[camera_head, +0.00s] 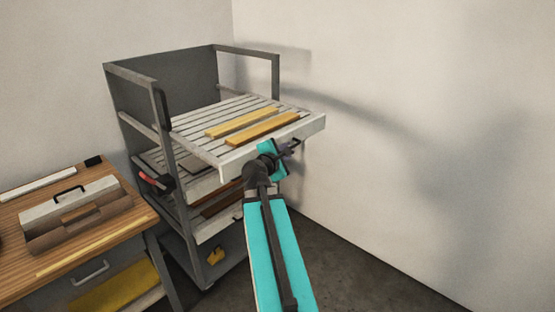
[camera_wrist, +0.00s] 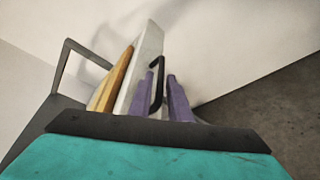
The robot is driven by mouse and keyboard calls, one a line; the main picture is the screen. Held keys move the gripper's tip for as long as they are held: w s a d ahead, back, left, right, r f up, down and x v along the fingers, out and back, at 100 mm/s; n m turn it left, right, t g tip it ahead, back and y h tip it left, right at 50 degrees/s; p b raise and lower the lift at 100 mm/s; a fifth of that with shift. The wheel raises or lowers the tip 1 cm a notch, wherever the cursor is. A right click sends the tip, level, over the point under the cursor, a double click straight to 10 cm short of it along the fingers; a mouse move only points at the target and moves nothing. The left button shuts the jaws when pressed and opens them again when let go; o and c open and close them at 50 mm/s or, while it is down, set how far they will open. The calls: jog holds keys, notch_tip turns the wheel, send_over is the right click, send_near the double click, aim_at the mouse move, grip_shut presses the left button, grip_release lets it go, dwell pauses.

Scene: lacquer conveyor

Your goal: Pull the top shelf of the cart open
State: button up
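The grey cart (camera_head: 188,78) stands against the wall in the head view. Its slatted top shelf (camera_head: 215,116) sticks out past the front posts and carries two yellow strips (camera_head: 262,129). Its pale front edge also shows in the wrist view (camera_wrist: 145,65). The shelf's black handle (camera_head: 296,142) is on that front edge. My gripper (camera_head: 286,148) is at the handle. In the wrist view, its purple fingers (camera_wrist: 161,82) stand on either side of the handle's dark bar (camera_wrist: 157,88), with a narrow gap on the right side. The gripper looks open around the bar.
Lower shelves (camera_head: 215,227) of the cart sit below my arm. A wooden workbench (camera_head: 125,238) with a grey toolbox (camera_head: 70,208) stands at the left. A wall (camera_head: 400,80) closes off the right and back. The dark floor (camera_head: 345,270) is clear at the lower right.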

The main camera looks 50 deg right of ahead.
jog(key=shift+s+a+b, duration=0.2)
jog(key=shift+a+b, duration=0.35)
jog(key=shift+b, duration=0.65)
jog(key=b, duration=0.3)
jog(key=shift+s+a+r+b, duration=0.1)
jog(key=shift+a+r+b, duration=0.1)
jog(key=shift+a+b, duration=0.15)
jog(key=b+v, duration=0.1)
jog(key=b, duration=0.4)
jog(key=shift+s+a, duration=0.2)
jog(key=shift+a, duration=0.1)
jog(key=shift+b+v, duration=2.75)
jog(key=shift+b, duration=0.3)
jog(key=shift+r, duration=0.15)
